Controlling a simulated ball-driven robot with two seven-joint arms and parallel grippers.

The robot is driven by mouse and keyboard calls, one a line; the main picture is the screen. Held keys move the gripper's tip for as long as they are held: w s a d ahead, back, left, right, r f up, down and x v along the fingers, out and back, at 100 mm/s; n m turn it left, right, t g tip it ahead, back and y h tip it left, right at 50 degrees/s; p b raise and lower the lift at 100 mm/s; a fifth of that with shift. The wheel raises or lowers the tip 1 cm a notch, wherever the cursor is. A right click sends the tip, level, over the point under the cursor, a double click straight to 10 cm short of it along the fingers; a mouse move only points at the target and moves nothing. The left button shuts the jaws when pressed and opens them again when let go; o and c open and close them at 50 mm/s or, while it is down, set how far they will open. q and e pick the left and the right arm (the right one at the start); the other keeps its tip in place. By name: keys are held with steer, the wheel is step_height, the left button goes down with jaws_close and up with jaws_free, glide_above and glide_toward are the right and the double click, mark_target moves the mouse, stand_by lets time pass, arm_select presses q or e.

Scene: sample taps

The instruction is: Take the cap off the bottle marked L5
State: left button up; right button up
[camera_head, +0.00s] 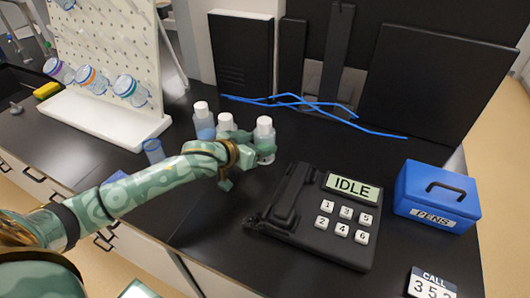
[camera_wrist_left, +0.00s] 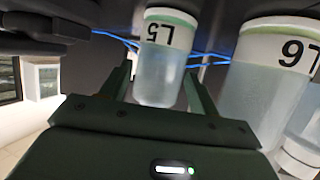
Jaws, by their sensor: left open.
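The bottle marked L5 (camera_wrist_left: 165,60) is between the two fingers of my left gripper (camera_wrist_left: 158,85) in the left wrist view. Its label reads upside down there, with a green band. In the head view it appears to be the rightmost white-capped bottle (camera_head: 264,136). Its white cap (camera_head: 264,121) is on. My left gripper (camera_head: 258,157) is open around its lower part, which is partly hidden; contact cannot be told. The bottle marked L6 (camera_wrist_left: 272,75) stands close beside it.
Two more white-capped bottles, one bluish (camera_head: 204,125) and one partly hidden (camera_head: 227,122), stand left. A black phone (camera_head: 325,220) reading IDLE is to the right, near a blue PENS box (camera_head: 437,195). A white pegboard rack (camera_head: 105,120) holds several bottles. Blue cables (camera_head: 300,103) lie behind.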

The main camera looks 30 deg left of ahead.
mark_target(261, 132)
arm_select(q)
steer(key=x, duration=0.3)
steer(key=shift+f+b, duration=0.2)
steer(key=shift+b, duration=0.15)
steer(key=shift+s+r, duration=0.1)
arm_select(e)
steer(key=shift+s+f, duration=0.15)
steer(key=shift+f, duration=0.45)
arm_select(q)
steer(key=c, duration=0.8)
step_height(261, 132, up, 4)
steer(key=shift+p, duration=1.15)
steer(key=s+d+r+p, duration=0.1)
steer(key=s+r+p, duration=0.1)
steer(key=s+r, duration=0.1)
steer(key=s+d+r+p, duration=0.1)
steer(key=s+r, duration=0.2)
steer(key=s, duration=0.3)
steer(key=s+d+r+p, duration=0.1)
steer(key=s+r+p, duration=0.1)
steer(key=s+r, duration=0.1)
steer(key=shift+s+d+p, duration=0.25)
steer(key=shift+s+p, duration=0.05)
steer(key=shift+s, duration=0.5)
arm_select(e)
step_height(261, 132, up, 8)
steer(key=w, duration=0.2)
steer(key=shift+f, duration=0.15)
